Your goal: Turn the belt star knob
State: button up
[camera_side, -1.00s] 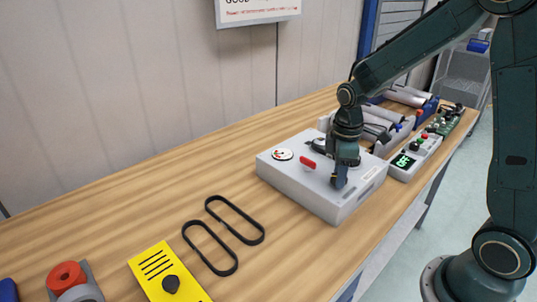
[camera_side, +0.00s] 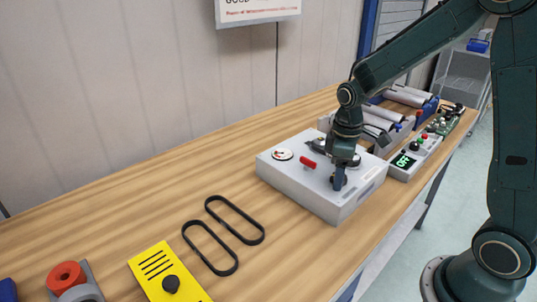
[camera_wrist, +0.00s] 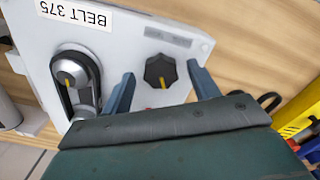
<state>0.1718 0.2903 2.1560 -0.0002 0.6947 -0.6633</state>
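The belt star knob (camera_wrist: 161,71) is a black lobed knob with a yellow mark, set on the pale grey belt unit (camera_wrist: 120,48). In the wrist view it lies between and a little beyond the two fingers of my gripper (camera_wrist: 164,86). The fingers are open, with a gap on both sides of the knob. In the side view my gripper (camera_side: 338,184) points down at the right part of the belt unit (camera_side: 325,205), and its fingers largely hide the knob. A black belt (camera_wrist: 72,92) runs around silver pulleys beside the knob.
The unit's top also carries a red lever (camera_side: 308,162) and a round dial (camera_side: 282,154). A control box reading OFF (camera_side: 404,161) stands to the right. Two loose black belts (camera_side: 236,220) and a yellow block (camera_side: 160,270) lie at left front. Wood between is bare.

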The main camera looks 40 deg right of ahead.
jog(key=shift+r, duration=0.1)
notch_tip(320, 180, up, 14)
jog(key=shift+f, duration=0.2)
dwell(0.7)
jog(key=s+a+r+m+t, duration=0.1)
jog(key=s+a+m+t, duration=0.1)
jog(key=s, duration=0.6)
jog(key=s+a+r+m+t, duration=0.1)
jog(key=s+a+m+t, duration=0.2)
jog(key=s, duration=0.6)
jog(key=shift+s+a+r+m+t, duration=0.15)
jog(key=shift+a+r+m+t, duration=0.15)
jog(key=shift+a, duration=0.25)
dwell(1.4)
